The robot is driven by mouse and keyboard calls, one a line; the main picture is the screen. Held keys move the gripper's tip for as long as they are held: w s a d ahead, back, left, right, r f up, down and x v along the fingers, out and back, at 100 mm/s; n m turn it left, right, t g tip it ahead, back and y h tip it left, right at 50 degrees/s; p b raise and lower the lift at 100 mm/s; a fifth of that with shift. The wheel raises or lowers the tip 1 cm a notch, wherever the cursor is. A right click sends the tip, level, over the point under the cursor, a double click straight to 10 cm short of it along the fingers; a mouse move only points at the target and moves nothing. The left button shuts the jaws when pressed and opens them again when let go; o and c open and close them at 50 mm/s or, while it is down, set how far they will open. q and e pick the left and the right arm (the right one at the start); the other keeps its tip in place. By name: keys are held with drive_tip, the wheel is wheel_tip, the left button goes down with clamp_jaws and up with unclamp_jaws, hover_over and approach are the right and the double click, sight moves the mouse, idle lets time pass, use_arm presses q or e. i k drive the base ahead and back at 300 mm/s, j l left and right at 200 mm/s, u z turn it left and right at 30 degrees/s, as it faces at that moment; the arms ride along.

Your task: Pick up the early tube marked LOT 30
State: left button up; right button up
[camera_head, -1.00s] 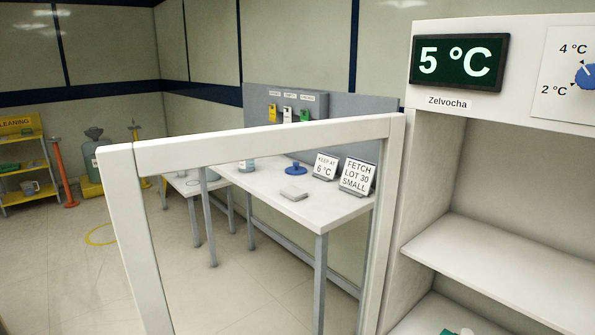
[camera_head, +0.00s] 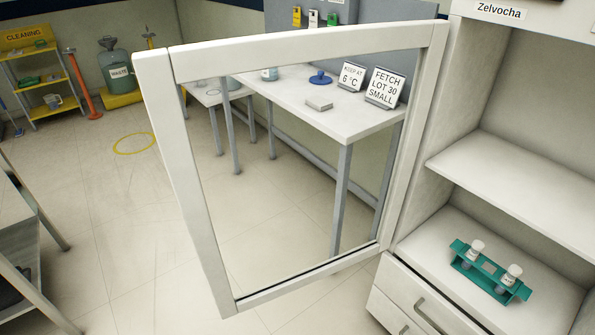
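A green rack (camera_head: 464,262) stands on the lower shelf of the open cabinet at the bottom right. It holds two white-capped tubes, a left tube (camera_head: 474,250) and a right tube (camera_head: 509,275). Their labels are too small to read. On the table behind the door, a sign reading FETCH LOT 30 SMALL (camera_head: 385,87) stands beside a sign reading KEEP AT 6 °C (camera_head: 352,75). Neither of my grippers is in view.
The cabinet's framed glass door (camera_head: 300,46) stands open to the left of the shelves. An empty upper shelf (camera_head: 520,180) is above the rack, and drawers (camera_head: 415,305) are below. A grey table (camera_head: 25,225) is at the left edge. The floor between is clear.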

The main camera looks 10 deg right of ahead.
sight(477, 245)
drive_tip(key=i+j+u, duration=0.15)
drive_tip(key=j+u, duration=0.25)
drive_tip(key=i+j+u, duration=0.15)
drive_tip(key=j+u, duration=0.2)
drive_tip(key=i+j+u, duration=0.25)
drive_tip(key=u, duration=0.15)
drive_tip(key=i+j+z, duration=0.1)
drive_tip(key=i, duration=0.2)
drive_tip(key=i+j+z, duration=0.15)
drive_tip(key=i+z, duration=0.15)
drive_tip(key=z, duration=0.3)
drive_tip(key=i+z, duration=0.2)
drive_tip(key=z, duration=0.3)
drive_tip(key=i+j+z, duration=0.1)
drive_tip(key=z, duration=0.35)
drive_tip(key=i+j+z, duration=0.2)
drive_tip(key=z, duration=0.25)
drive_tip(key=i+j+z, duration=0.1)
drive_tip(key=z, duration=0.3)
drive_tip(key=i+j+z, duration=0.15)
drive_tip(key=z, duration=0.3)
drive_tip(key=i+j+z, duration=0.25)
drive_tip(key=z, duration=0.15)
drive_tip(key=i+j+z, duration=0.1)
drive_tip(key=j+z, duration=0.15)
drive_tip(key=z, duration=0.15)
drive_tip(key=i+j+z, duration=0.1)
drive_tip(key=j+z, duration=0.15)
drive_tip(key=z, duration=0.2)
